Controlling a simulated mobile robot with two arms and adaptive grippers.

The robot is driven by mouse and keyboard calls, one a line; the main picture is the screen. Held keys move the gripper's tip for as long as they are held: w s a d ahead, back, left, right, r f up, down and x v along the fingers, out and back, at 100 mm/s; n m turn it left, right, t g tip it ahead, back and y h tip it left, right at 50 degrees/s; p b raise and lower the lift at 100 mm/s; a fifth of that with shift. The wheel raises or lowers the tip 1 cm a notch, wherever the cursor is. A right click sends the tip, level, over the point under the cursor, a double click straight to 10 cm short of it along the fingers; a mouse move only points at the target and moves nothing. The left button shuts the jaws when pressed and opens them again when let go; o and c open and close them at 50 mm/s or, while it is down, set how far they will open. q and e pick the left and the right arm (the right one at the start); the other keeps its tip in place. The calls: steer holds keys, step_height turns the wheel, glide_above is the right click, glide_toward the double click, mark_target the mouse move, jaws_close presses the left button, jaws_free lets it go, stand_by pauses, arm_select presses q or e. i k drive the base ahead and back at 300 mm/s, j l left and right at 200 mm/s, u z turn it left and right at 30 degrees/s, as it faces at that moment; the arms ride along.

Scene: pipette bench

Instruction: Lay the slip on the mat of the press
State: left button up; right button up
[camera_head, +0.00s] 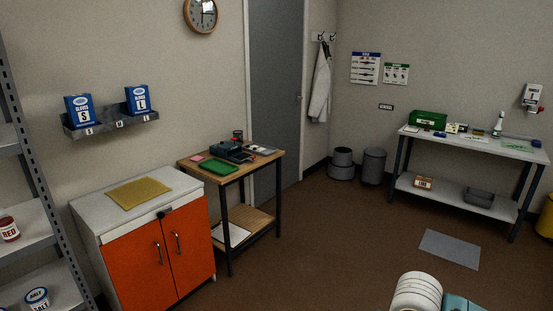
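A dark blue device (229,151), which may be the press, sits on the small wooden table (259,164) left of the grey door. A green flat piece (220,167) lies in front of it, and a small pink piece (197,158) lies to its left. A pale flat piece (263,149) lies to its right. I cannot tell which of these is the slip, and the press's mat cannot be made out. Neither of my grippers is in view.
An orange-doored cabinet (160,258) with a yellow cloth (139,193) stands left of the wooden table. A long bench (477,145) with a green box (428,119) stands at the right wall. Open brown floor (330,240) lies between, with a grey floor mat (450,249).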

mark_target(243, 157)
steer(key=i, duration=1.1)
steer(key=i+l+u, duration=0.15)
steer(key=i, duration=0.9)
steer(key=i+l+u, duration=0.1)
steer(key=i+u, duration=0.3)
steer(key=i+l+u, duration=0.2)
steer(key=i+u, duration=0.25)
steer(key=i+l+u, duration=0.2)
steer(key=u, duration=0.2)
steer(key=i+l+u, duration=0.25)
steer(key=l+u, duration=0.15)
steer(key=i+l+u, duration=0.15)
steer(key=l, duration=0.25)
steer(key=i+l+u, duration=0.15)
steer(key=l, duration=0.2)
steer(key=i+l+u, duration=0.2)
steer(key=l, duration=0.2)
steer(key=k, duration=0.1)
